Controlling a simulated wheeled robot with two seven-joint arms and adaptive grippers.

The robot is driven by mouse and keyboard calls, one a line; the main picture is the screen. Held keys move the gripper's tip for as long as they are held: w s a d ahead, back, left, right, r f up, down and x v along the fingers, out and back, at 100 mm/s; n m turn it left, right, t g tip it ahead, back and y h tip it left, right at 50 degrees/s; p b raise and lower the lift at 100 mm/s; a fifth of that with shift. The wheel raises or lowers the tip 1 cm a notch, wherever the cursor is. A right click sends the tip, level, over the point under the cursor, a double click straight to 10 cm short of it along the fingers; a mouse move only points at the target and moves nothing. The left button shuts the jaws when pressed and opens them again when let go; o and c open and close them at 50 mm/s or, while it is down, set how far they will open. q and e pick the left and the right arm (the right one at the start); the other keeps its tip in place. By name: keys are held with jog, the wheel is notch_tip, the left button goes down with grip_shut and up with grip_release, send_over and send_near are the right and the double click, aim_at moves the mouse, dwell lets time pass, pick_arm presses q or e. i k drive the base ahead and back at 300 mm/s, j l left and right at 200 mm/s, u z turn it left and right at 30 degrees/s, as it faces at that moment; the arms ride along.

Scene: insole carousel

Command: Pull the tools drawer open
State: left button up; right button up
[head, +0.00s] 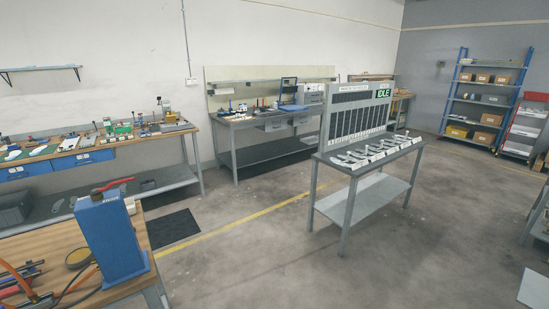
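Neither of my grippers is in view. Blue drawer fronts sit under the wooden bench top at the left, one nearer the right (82,159) and one at the left edge (14,172). Both look shut. Grey drawer fronts (271,126) hang under the grey bench at the back wall and also look shut. Any labels are too small to read, so I cannot tell which is the tools drawer.
The wooden bench (150,139) carries many small parts. A near table (146,262) with a blue box-like machine (109,236) stands at the lower left. A grey rack table (345,176) with an "IDLE" sign stands at centre right. Open floor (260,240) lies between.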

aim_at(280, 124)
jog(key=i+l+z, duration=0.1)
jog(key=i+z, duration=0.2)
jog(key=i, duration=0.7)
jog(key=i+u, duration=0.25)
jog(key=i, duration=0.25)
jog(key=i+l+u, duration=0.15)
jog(key=i+u, duration=0.15)
jog(key=i, duration=0.2)
jog(key=i+u, duration=0.7)
jog(key=i, duration=0.2)
jog(key=i+u, duration=0.1)
jog(key=i, duration=0.7)
jog(key=i+z, duration=0.3)
jog(key=i, duration=0.15)
jog(key=i+j+z, duration=0.25)
jog(key=i, duration=0.2)
jog(key=i+j+z, duration=0.1)
jog(key=i+z, duration=0.2)
jog(key=i, duration=0.15)
